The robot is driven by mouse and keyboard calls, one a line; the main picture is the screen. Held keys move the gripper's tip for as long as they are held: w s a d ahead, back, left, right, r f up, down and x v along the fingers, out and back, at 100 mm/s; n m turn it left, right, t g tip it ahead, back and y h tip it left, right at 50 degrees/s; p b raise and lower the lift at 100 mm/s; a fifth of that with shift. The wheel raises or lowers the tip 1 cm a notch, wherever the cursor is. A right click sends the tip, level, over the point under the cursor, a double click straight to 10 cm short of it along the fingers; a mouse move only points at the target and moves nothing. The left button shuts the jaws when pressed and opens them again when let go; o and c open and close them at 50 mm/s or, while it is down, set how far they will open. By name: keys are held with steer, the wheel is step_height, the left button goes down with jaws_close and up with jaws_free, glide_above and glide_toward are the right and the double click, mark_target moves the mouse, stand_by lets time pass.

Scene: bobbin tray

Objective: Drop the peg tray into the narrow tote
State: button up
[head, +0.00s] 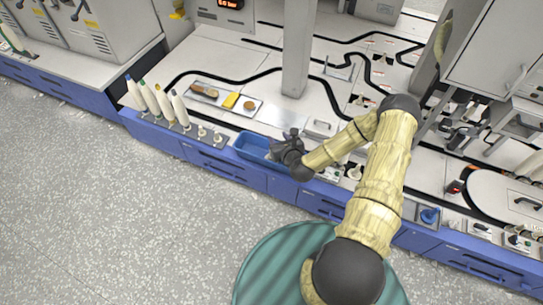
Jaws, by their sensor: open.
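A blue tote (243,146) sits at the front edge of the bench, left of my gripper. My gripper (278,147) is dark grey and open, over or beside the tote's right end; the small view does not show which. A narrow base with pegs (190,130) stands left of the tote. Several pale cones with coloured tips stand on it, and short pegs show at its right end. It looks like the peg tray, but I cannot be sure. Nothing is visible between my fingers. My gripper hides the tote's right end.
A flat grey tray (240,109) with brown and yellow pieces lies behind the tote. A grey column (298,60) rises behind my gripper. Cabinets (75,35) stand at the left, and machinery fills the right. Blue drawers (200,157) face the open speckled floor.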

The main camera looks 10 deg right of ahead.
steer(key=p+v, duration=0.2)
steer(key=v, duration=1)
steer(key=shift+s, duration=0.2)
